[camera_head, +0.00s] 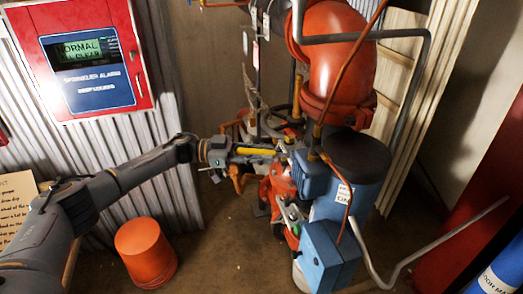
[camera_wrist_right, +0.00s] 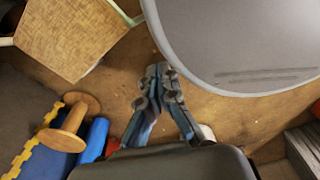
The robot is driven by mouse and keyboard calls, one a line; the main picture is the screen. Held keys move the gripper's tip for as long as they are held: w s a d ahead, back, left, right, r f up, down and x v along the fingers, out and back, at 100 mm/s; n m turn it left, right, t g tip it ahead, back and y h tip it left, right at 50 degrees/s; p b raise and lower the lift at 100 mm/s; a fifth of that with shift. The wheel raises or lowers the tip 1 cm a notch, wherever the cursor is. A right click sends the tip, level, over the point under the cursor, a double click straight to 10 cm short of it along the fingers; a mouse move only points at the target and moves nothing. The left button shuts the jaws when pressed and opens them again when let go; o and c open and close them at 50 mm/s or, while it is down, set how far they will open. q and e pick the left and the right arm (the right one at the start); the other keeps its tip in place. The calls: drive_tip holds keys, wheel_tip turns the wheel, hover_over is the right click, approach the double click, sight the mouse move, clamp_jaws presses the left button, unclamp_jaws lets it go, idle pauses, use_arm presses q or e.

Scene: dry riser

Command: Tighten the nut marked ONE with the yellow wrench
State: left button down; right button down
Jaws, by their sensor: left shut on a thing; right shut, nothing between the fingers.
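My left gripper (camera_head: 230,153) reaches in from the left in the head view and is shut on the yellow wrench (camera_head: 256,151). The wrench lies about level and its right end is close to the pipework beside the blue pump body (camera_head: 312,174). I cannot tell whether it touches a nut. The nut marked ONE cannot be made out among the small fittings. My right gripper (camera_wrist_right: 160,72) shows in the right wrist view with its fingers together and empty, above a brown floor. It is not seen in the head view.
A large orange-red pipe elbow (camera_head: 335,55) stands above the pump, with a blue tank (camera_head: 365,185) and blue box (camera_head: 328,253) below. An orange bucket (camera_head: 145,252) is on the floor. A red alarm panel (camera_head: 90,60) hangs upper left. A wooden spool (camera_wrist_right: 72,125) lies left in the wrist view.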

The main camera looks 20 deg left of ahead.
sight(240, 150)
use_arm(q)
drive_tip(key=shift+w+a+r, duration=0.2)
drive_tip(key=shift+w+a, duration=0.1)
drive_tip(key=shift+a, duration=0.35)
drive_tip(key=shift+b+v, duration=0.3)
drive_tip(key=shift+v, duration=0.45)
drive_tip(key=shift+w+a+f, duration=0.1)
drive_tip(key=shift+a+f, duration=0.2)
drive_tip(key=shift+a, duration=0.35)
drive_tip(key=shift+a+r+b, duration=0.1)
drive_tip(key=shift+a+b, duration=0.2)
drive_tip(key=shift+s+a, duration=0.3)
drive_tip(key=shift+a, duration=0.35)
